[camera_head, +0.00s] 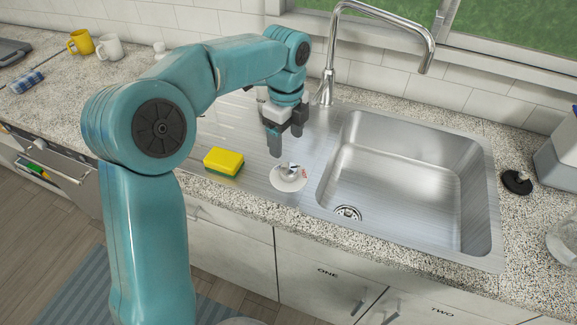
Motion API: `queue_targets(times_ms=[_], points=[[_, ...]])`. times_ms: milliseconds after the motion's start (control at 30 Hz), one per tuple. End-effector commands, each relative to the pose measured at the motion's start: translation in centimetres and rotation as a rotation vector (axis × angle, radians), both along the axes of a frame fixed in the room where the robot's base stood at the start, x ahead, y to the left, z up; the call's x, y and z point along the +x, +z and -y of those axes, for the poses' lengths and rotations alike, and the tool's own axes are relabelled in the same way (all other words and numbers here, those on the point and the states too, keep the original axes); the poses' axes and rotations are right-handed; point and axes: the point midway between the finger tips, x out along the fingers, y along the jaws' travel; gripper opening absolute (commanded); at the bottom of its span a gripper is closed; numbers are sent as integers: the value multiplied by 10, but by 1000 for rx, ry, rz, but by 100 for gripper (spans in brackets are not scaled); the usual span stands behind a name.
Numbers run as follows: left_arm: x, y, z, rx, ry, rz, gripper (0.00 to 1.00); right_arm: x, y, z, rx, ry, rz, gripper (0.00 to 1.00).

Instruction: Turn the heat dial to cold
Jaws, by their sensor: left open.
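A small round white dial plate with a raised silver knob, the heat dial (288,179), lies on the steel drainboard just left of the sink basin. A small red mark shows near the plate's right edge. My left gripper (286,150) points down above and slightly left of the knob, with its jaws open and nothing between them. It looks apart from the knob, though the exact gap is hard to tell. Which way the knob points is too small to read. My right gripper is out of view.
A yellow-green sponge (224,162) lies left of the dial. The steel sink (400,175) is to the right, with a tall chrome faucet (330,60) behind the gripper. A black stopper (517,181) sits on the right counter. Yellow and white mugs (81,42) stand far left.

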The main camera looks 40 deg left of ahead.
Motion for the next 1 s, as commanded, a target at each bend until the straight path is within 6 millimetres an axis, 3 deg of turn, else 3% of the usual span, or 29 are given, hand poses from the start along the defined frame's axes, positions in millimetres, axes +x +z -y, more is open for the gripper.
queue_targets(times_ms=[200,400,600,833,867,1000], points=[[-1,-54,1,0,0,-5,73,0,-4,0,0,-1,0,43],[2,-87,1,1,0,-3,73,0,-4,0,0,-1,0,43],[3,-100,2,1,0,0,73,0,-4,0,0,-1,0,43],[4,-100,2,1,0,0,73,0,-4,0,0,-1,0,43],[4,-100,2,1,0,0,70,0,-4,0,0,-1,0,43],[4,-100,2,1,0,0,24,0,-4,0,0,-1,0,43]])
